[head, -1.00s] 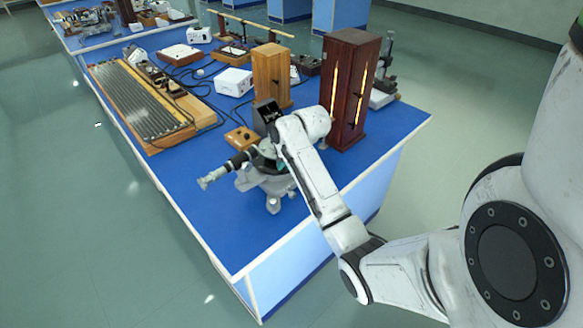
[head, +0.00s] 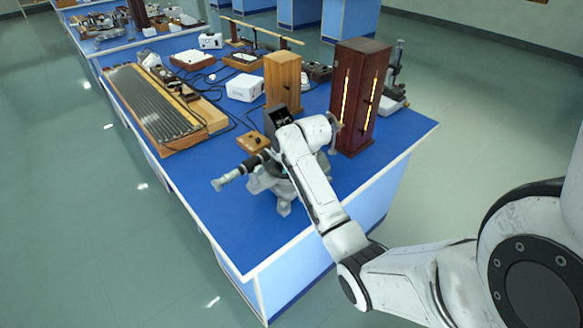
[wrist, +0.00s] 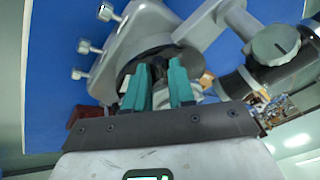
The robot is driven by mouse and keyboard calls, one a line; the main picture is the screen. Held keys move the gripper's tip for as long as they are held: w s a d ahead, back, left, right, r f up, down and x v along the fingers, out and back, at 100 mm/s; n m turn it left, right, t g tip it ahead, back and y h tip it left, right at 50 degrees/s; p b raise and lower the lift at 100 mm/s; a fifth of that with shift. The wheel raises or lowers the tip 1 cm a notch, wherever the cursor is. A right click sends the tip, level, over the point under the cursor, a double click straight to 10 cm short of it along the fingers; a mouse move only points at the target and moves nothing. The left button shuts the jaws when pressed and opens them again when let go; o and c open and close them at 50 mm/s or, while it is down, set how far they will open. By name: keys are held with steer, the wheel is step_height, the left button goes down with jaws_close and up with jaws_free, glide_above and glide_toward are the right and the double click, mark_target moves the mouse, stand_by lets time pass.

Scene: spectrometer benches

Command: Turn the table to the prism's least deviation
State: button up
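The grey spectrometer (head: 262,182) stands near the front of the blue bench, its black and grey telescope (head: 240,170) pointing left. My arm reaches over it and covers its middle in the head view. In the wrist view, my gripper (wrist: 162,68) has two teal fingers, apart, at the dark round table (wrist: 128,72) on the grey spectrometer body (wrist: 143,28). Something dark shows between the fingertips; I cannot tell what it is or whether they touch it. I cannot make out the prism. A dark tube with a round knob (wrist: 275,45) is at right.
A dark red cabinet with two glowing slits (head: 360,95) stands behind the spectrometer at right. A light wooden box (head: 282,80), a small wooden control box (head: 253,141) and a ridged board (head: 150,100) are nearby. The bench's front left is clear.

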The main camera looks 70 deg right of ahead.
steer(key=o, duration=0.3)
steer(key=v, duration=1)
steer(key=shift+r+b, duration=0.35)
steer(key=shift+b, duration=0.1)
steer(key=shift+s+a, duration=0.1)
steer(key=shift+s, duration=0.05)
